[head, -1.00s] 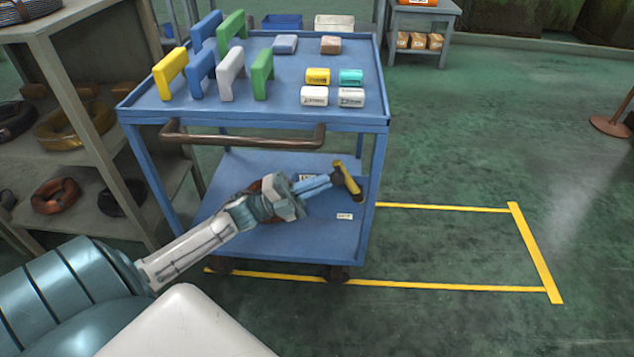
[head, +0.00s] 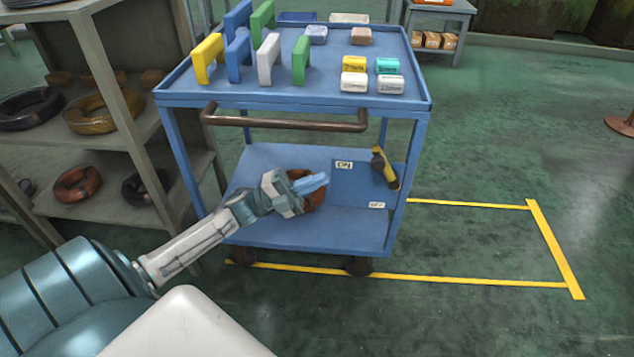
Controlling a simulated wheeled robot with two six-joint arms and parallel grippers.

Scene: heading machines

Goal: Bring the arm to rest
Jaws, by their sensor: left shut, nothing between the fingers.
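My left arm reaches in from the lower left. Its gripper (head: 322,181) is shut and empty, in front of the lower shelf of the blue cart (head: 290,233). Behind the gripper is a reddish-brown coil (head: 316,200), partly hidden by it. My right gripper does not show.
The cart's top holds colored blocks, such as a yellow one (head: 207,59), and small boxes. A brown handle (head: 285,122) crosses its front. A grey rack (head: 140,125) with coils stands left. Yellow floor lines (head: 556,250) mark clear floor at right.

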